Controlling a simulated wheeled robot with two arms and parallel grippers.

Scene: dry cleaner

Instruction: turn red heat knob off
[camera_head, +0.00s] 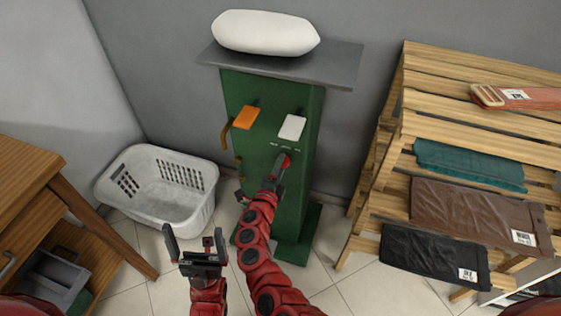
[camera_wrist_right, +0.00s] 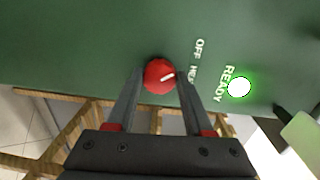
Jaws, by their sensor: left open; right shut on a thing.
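White lettering beside the knob includes "OFF" and "READY", and the light (camera_wrist_right: 239,87) next to "READY" glows white-green. In the head view my right gripper (camera_head: 278,168) is at the panel and hides most of the knob. My left gripper (camera_head: 196,246) is open and empty, low in front of the press.
An orange pad (camera_head: 245,118) and a white pad (camera_head: 292,127) stick out above the knob. A white pillow-like form (camera_head: 265,33) lies on the grey top (camera_head: 345,62). A white laundry basket (camera_head: 150,212) is at left, and a wooden rack (camera_head: 395,150) with folded garments at right.

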